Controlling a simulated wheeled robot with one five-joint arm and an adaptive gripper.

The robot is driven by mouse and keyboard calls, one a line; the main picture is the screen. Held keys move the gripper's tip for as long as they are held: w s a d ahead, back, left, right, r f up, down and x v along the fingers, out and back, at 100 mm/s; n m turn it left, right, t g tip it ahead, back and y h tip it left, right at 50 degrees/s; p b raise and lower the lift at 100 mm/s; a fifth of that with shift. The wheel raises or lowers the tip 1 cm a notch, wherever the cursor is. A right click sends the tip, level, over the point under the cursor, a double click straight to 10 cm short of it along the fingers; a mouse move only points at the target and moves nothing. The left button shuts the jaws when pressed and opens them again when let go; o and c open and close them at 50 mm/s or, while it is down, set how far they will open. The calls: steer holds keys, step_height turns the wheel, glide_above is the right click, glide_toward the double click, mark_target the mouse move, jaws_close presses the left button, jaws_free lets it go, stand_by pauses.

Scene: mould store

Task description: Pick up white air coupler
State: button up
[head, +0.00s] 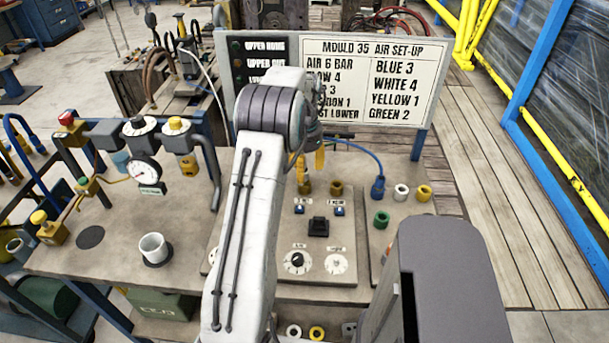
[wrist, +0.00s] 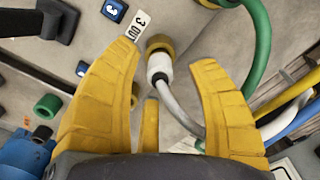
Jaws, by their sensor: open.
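The white air coupler (wrist: 160,67) shows in the wrist view, with a grey-white hose running down from it. Its upper end is at a brass-coloured port (wrist: 158,43) on the beige panel. My gripper (wrist: 161,37) is open, one yellow finger on each side of the coupler. I see a gap on both sides, so the fingers do not hold it. In the head view my gripper (head: 309,160) is mostly hidden behind my arm, and I cannot make out the hosed coupler there.
A green hose (wrist: 263,45) curves close to the right finger. A blue coupler (wrist: 22,153) and green ring (wrist: 47,106) lie lower left. In the head view, white (head: 401,192) and yellow (head: 424,192) rings stand on the panel's right. The set-up board (head: 362,80) stands behind.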

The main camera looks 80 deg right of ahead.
steer(key=shift+f, duration=0.95)
steer(key=shift+o, duration=0.3)
